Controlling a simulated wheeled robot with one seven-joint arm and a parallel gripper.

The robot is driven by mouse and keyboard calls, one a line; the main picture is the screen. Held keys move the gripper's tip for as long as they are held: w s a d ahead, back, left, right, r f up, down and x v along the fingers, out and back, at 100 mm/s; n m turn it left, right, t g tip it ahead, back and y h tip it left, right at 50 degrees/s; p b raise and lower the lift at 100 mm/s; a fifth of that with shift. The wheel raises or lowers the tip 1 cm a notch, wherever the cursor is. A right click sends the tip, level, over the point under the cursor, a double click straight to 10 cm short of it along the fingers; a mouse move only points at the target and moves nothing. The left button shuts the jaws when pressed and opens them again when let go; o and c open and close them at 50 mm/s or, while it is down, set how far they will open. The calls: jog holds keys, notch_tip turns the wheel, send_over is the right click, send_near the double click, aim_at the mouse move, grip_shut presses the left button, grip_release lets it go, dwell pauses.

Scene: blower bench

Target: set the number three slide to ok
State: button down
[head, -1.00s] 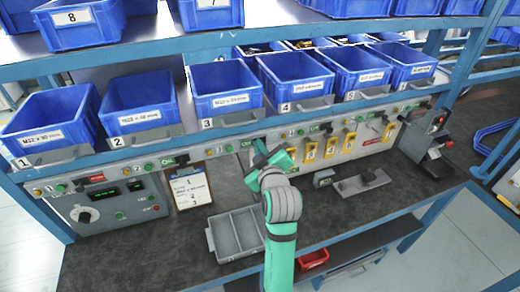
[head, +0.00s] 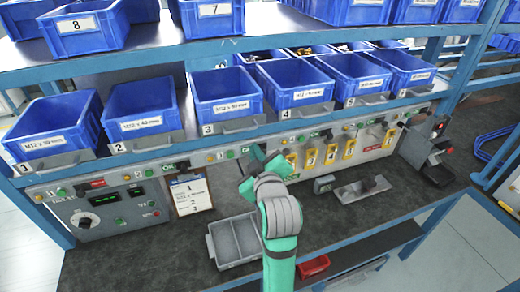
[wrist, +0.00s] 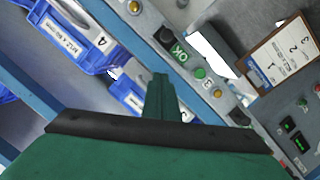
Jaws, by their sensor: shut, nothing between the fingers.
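The number three slide sits on the grey strip below bin 3. In the wrist view, its green OK field (wrist: 180,50) shows, with a dark knob (wrist: 165,37) at the end of the field away from the number 3 label. In the head view, part of the green field (head: 245,150) shows just left of my gripper (head: 258,154). My gripper is shut and empty, in front of the strip. In the wrist view, its fingers (wrist: 160,82) are apart from the slide, and the knob is uncovered.
Blue bins (head: 225,92) stand in a row above the strip. A clipboard (head: 190,194) lists 1, 2, 3. A grey tray (head: 213,245) lies on the dark bench below my arm. Yellow tags (head: 330,154) and a metal fixture (head: 362,190) are to the right.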

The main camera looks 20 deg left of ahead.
jog(key=v, duration=0.6)
jog(key=shift+d, duration=0.25)
jog(key=shift+a, duration=0.1)
